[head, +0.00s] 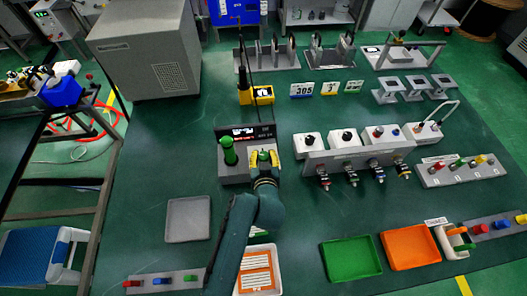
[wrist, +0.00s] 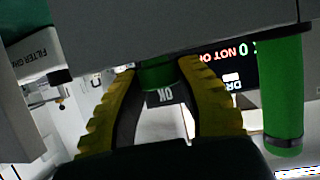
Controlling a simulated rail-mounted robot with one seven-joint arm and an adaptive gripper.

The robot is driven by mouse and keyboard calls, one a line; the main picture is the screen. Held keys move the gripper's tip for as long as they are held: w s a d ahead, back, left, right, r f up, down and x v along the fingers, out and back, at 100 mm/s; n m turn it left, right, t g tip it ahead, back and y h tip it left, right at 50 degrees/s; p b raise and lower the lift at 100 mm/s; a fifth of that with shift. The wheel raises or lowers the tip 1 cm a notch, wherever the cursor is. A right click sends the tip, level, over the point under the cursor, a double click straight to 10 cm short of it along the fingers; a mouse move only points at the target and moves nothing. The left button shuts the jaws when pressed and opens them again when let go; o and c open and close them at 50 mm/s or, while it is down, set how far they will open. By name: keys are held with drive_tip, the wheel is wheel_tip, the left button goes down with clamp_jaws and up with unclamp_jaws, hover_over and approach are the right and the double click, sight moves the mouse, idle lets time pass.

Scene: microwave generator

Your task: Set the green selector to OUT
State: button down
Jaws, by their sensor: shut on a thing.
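A grey control box (head: 233,172) with a lit display stands near the middle of the bench. A tall green cylinder (head: 228,151) rises from its left part and shows at the right in the wrist view (wrist: 283,95). My gripper (head: 264,157) is at the right part of the box. In the wrist view its yellow fingers are shut on a green knob (wrist: 158,76), which I take as the green selector. Its upper part is hidden by a grey body above, and its pointing direction cannot be told. Letters like "OK" show just below it.
A row of white boxes with knobs (head: 348,139) stands right of my gripper. A yellow device (head: 257,96) is behind the control box. A grey tray (head: 187,219) lies front left; green (head: 350,258) and orange (head: 410,247) trays lie front right.

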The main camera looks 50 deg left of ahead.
drive_tip(key=n+b, duration=0.1)
drive_tip(key=n+g+y+b, duration=0.1)
drive_tip(key=b, duration=0.1)
drive_tip(key=shift+f+g, duration=0.3)
drive_tip(key=shift+f, duration=0.1)
drive_tip(key=shift+n+g+y+b, duration=0.4)
drive_tip(key=shift+n+g+b, duration=0.1)
drive_tip(key=shift+g+b, duration=0.15)
drive_tip(key=shift+r, duration=0.15)
drive_tip(key=c, duration=0.6)
unclamp_jaws()
drive_tip(key=shift+r, duration=0.1)
drive_tip(key=shift+c, duration=0.2)
drive_tip(key=shift+r, duration=0.1)
